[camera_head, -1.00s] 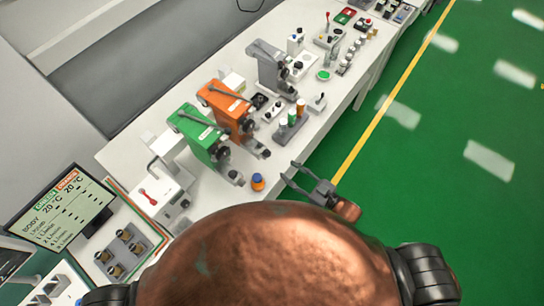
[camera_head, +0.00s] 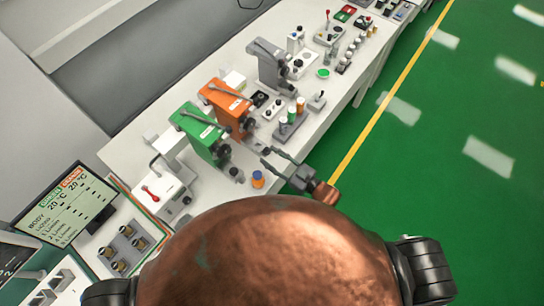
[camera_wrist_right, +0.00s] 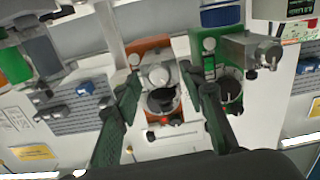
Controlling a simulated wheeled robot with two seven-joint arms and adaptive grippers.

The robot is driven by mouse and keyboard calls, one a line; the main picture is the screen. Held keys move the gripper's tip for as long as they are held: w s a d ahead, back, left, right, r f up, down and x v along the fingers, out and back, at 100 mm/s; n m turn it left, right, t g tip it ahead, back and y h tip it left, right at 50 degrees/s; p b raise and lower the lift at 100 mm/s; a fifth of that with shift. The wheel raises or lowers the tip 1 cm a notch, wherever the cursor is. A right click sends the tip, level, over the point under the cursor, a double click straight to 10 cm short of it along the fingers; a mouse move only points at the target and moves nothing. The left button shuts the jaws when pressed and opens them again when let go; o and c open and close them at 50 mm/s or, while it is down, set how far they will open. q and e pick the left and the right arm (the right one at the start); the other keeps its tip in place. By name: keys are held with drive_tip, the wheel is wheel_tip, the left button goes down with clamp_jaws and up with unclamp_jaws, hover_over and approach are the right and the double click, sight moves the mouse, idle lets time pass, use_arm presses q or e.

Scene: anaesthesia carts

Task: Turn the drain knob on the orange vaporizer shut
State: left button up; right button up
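The orange vaporizer (camera_head: 226,103) stands on the white bench beside the green vaporizer (camera_head: 196,131). Its dark dial and grey lower fittings face the bench's front edge. My right gripper (camera_head: 267,155) is open and empty, its fingertips just in front of those fittings. In the right wrist view, the gripper (camera_wrist_right: 160,80) has its two dark fingers spread on either side of the orange vaporizer (camera_wrist_right: 148,46). A round silver part and a dark knob (camera_wrist_right: 162,99) show between the fingers, apart from them. I cannot tell how the drain knob is set. My left gripper is not in view.
The green vaporizer (camera_wrist_right: 231,92) is close beside the right finger. A grey vaporizer (camera_head: 270,65) is farther back. Green floor lies open at right.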

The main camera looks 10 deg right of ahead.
clamp_jaws()
drive_tip(key=m+p, duration=0.1)
drive_tip(key=m, duration=0.1)
drive_tip(key=shift+m, duration=0.4)
unclamp_jaws()
idle(0.4)
drive_tip(key=v, duration=1.2)
